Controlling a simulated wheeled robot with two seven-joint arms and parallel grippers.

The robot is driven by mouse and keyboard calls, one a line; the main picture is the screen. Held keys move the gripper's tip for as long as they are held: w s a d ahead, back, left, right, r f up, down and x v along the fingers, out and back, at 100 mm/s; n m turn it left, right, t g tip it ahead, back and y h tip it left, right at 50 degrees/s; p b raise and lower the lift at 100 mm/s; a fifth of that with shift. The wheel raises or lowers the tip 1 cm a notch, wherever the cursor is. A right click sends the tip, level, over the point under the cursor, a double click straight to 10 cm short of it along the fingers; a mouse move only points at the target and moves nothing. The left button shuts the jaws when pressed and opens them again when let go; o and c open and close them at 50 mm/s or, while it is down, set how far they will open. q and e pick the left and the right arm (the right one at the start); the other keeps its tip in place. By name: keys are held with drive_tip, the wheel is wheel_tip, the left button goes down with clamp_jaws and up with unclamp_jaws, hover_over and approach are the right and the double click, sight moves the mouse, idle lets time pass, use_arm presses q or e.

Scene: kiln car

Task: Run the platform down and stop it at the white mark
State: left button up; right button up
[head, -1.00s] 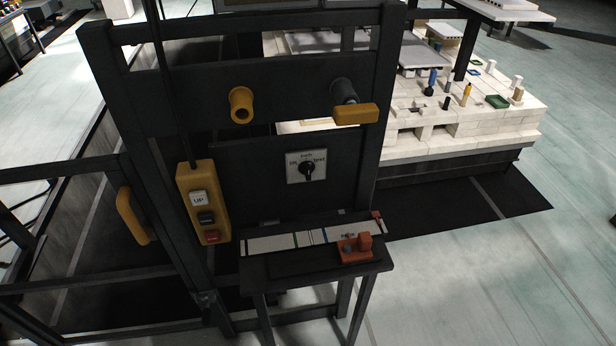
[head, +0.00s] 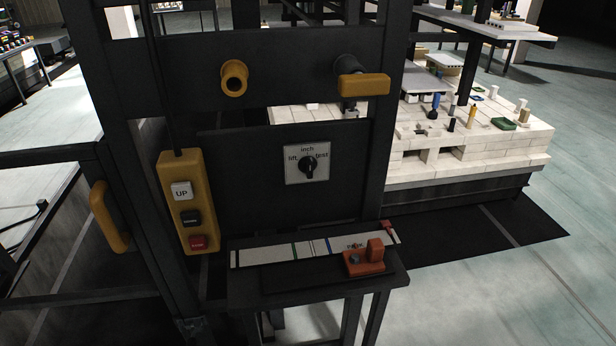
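A yellow pendant control box (head: 188,203) hangs at the left of the dark frame. It has a white UP button (head: 181,191), a black button (head: 190,217) with unreadable lettering and a red button (head: 197,243). A selector switch (head: 308,163) marked lift, inch and a third word sits on the panel. Below it a pale scale strip (head: 275,252) with coloured and dark lines lies on a small stand; which line is the white mark I cannot tell. A red pointer piece (head: 388,226) is at the strip's right end. Neither of my grippers is in view.
An orange-red block with a knob (head: 364,262) sits on the stand (head: 335,285). Yellow handles (head: 364,85) project from the frame, and another (head: 108,216) is at left. A pale brick kiln car (head: 480,153) with small items stands behind right.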

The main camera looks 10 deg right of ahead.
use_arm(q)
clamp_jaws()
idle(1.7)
